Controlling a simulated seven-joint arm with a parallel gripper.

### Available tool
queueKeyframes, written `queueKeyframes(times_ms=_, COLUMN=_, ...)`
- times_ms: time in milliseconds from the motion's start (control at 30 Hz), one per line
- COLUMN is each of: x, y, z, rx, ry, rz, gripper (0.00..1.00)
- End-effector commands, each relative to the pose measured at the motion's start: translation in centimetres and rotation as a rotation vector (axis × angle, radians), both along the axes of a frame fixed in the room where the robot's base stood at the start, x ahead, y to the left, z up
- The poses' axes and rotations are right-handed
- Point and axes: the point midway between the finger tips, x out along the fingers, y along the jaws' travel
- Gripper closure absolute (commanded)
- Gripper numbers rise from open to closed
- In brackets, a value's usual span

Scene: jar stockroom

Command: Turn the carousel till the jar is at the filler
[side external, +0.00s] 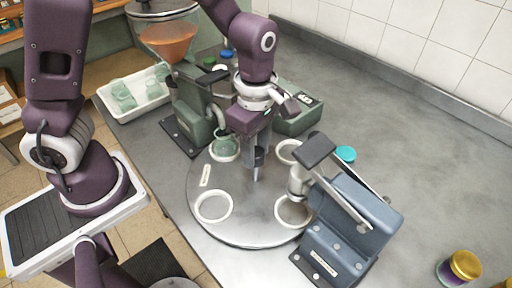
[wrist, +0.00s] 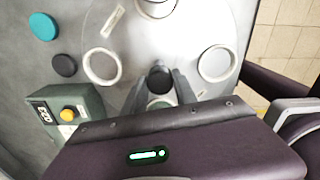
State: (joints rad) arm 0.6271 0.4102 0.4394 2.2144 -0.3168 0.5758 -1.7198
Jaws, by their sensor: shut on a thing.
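The carousel (side external: 240,222) is a round grey turntable with white ring seats. A greenish glass jar (side external: 224,147) stands in the seat at its back left, close to the green machine with a hopper (side external: 190,103), which looks like the filler. I cannot tell whether the jar is exactly under its spout. My gripper (side external: 258,168) points down over the carousel, right of the jar, shut on a dark upright handle (wrist: 160,78). The wrist view shows the fingers on either side of this handle. The jar's seat is partly hidden behind them there. Three other seats, one being the ring (side external: 213,207), look empty.
A blue-grey machine (side external: 350,225) overhangs the carousel's right side. A green box with a yellow button (wrist: 68,113) stands behind the carousel. A white tray of jars (side external: 133,95) is at the back left.

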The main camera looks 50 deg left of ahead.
Motion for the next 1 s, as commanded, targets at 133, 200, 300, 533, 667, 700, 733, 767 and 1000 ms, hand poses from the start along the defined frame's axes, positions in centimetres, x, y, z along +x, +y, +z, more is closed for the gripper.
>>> queueKeyframes(times_ms=133, x=0.2, y=-0.1, z=0.1, rx=-0.003, ry=-0.006, rz=0.0, gripper=0.47)
queueKeyframes(times_ms=200, x=0.1, y=0.0, z=0.1, rx=-0.002, ry=-0.005, rz=0.0, gripper=0.44)
queueKeyframes(times_ms=300, x=0.1, y=0.0, z=0.1, rx=-0.001, ry=-0.003, rz=0.0, gripper=0.44)
queueKeyframes(times_ms=533, x=0.2, y=-0.1, z=1.2, rx=-0.004, ry=-0.007, rz=-0.002, gripper=0.44)
queueKeyframes(times_ms=667, x=0.2, y=-0.1, z=4.1, rx=-0.004, ry=-0.01, rz=-0.003, gripper=0.44)
queueKeyframes(times_ms=700, x=0.2, y=-0.1, z=4.8, rx=-0.004, ry=-0.009, rz=-0.001, gripper=0.44)
queueKeyframes(times_ms=733, x=0.2, y=-0.1, z=5.4, rx=-0.004, ry=-0.008, rz=-0.003, gripper=0.44)
queueKeyframes(times_ms=767, x=0.2, y=-0.1, z=5.9, rx=-0.004, ry=-0.008, rz=-0.003, gripper=0.44)
queueKeyframes(times_ms=1000, x=0.1, y=0.0, z=7.2, rx=0.0, ry=-0.003, rz=0.0, gripper=0.44)
